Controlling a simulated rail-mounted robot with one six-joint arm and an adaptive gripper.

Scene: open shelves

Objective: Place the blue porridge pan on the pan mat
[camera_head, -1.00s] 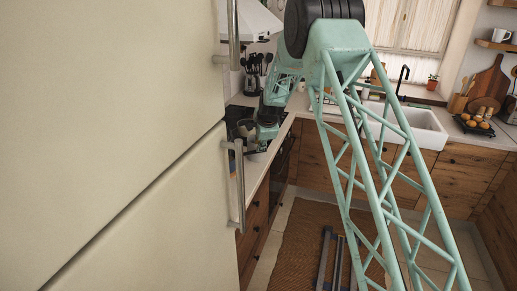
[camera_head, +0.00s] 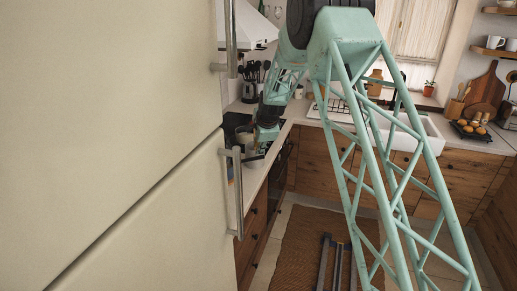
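My gripper (camera_head: 250,139) is at the end of my pale green arm, low over the counter beside the dark cooktop. I cannot make out the pan mat.
The counter (camera_head: 300,112) runs to a white sink (camera_head: 432,138). A tray of round food (camera_head: 470,129) and cutting boards (camera_head: 486,92) stand at the right.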

